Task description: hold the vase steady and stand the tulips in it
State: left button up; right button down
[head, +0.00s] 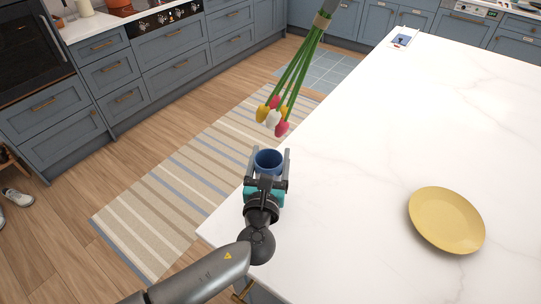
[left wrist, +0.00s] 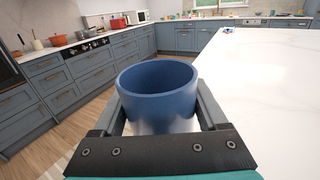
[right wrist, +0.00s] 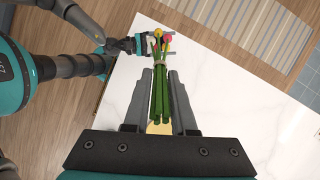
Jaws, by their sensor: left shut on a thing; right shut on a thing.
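The blue vase (head: 268,162) is upright at the near corner of the white island, and it also shows large in the left wrist view (left wrist: 158,90). My left gripper (head: 268,168) is shut on it, a finger on each side. Its inside looks empty. The tulips (head: 292,80), yellow, pink and white, hang heads down and tilted, their heads apart from the vase in the head view. My right gripper (right wrist: 160,72) is shut on the stems near the tan band (right wrist: 160,63). In the head view it is mostly cut off at the top edge.
A yellow plate (head: 446,220) lies on the white island (head: 370,150), right of the vase. A small pale item (head: 403,38) lies at the island's far end. The island between them is clear. A striped rug (head: 190,175) and blue drawers (head: 115,65) are to the left.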

notch_tip(320, 180, down, 7)
jog(key=c, duration=0.7)
grip_release()
jog(key=shift+f, duration=0.15)
jog(key=shift+o, duration=0.2)
jog(key=v, duration=1.2)
jog(key=shift+d, duration=0.1)
